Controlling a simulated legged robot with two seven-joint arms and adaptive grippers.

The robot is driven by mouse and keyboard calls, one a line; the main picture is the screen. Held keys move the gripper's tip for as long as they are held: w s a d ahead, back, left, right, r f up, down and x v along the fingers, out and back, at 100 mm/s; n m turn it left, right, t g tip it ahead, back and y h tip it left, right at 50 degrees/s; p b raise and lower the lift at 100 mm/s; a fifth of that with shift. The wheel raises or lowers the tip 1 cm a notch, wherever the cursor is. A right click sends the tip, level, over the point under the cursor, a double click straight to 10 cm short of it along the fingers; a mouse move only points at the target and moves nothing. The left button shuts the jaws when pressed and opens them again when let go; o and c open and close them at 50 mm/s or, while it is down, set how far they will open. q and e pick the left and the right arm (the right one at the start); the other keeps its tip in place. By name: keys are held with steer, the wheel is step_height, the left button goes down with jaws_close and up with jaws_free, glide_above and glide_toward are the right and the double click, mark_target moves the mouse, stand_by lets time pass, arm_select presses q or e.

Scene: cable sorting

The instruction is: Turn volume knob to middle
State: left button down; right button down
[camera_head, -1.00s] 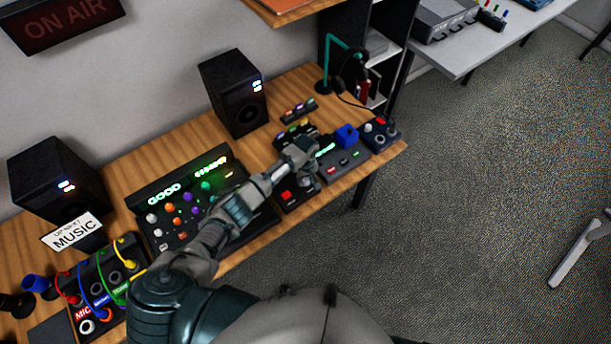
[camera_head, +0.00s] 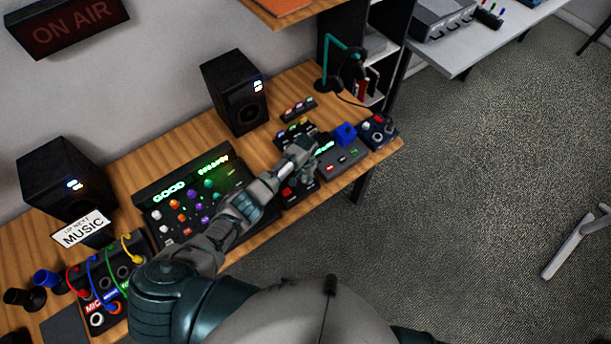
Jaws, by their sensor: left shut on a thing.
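My left arm reaches from the lower left across the mixing console (camera_head: 163,215) to a row of small control boxes on the wooden desk. My left gripper (camera_head: 306,172) is over the dark box with a red button (camera_head: 287,193). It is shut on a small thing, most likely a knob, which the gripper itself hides. I cannot see which way a knob points. A box with a blue knob (camera_head: 344,132) and a green lit strip (camera_head: 324,148) sits just right of the gripper. My right gripper is not in view.
Two black speakers (camera_head: 236,92) stand at the back of the desk (camera_head: 180,140). A headphone stand (camera_head: 325,62) is at the far right end. A patch box with coloured cables (camera_head: 102,283) is at lower left.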

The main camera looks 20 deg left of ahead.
mark_target(306, 176)
arm_select(q)
steer(key=shift+w+m, duration=0.1)
steer(key=shift+m, duration=1.9)
steer(key=c, duration=0.8)
jaws_free()
step_height(306, 176, up, 12)
steer(key=shift+f, duration=0.1)
